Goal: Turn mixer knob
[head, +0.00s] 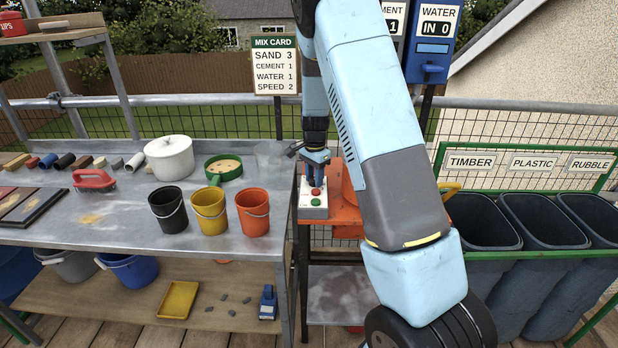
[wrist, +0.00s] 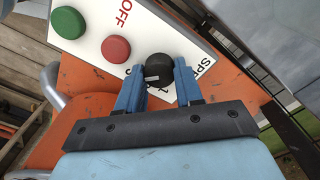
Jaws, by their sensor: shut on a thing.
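The mixer knob (wrist: 159,67) is black and round with a small white mark, and shows in the wrist view on a white control panel (wrist: 195,48). My gripper (wrist: 158,78) has its blue fingers on either side of the knob, shut on it. A red button (wrist: 116,48) and a green button (wrist: 68,22) sit on the same panel, near the word OFF. The speed lettering is partly covered by the fingers. In the head view my gripper (head: 316,168) points down over the panel (head: 313,207), and the knob is hidden there.
The mix card (head: 275,66) reads sand 3, cement 1, water 1, speed 2. An orange mixer body (head: 343,215) carries the panel. Black, yellow and orange buckets (head: 253,212) stand on the metal bench to the left. Dark bins (head: 541,222) stand to the right.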

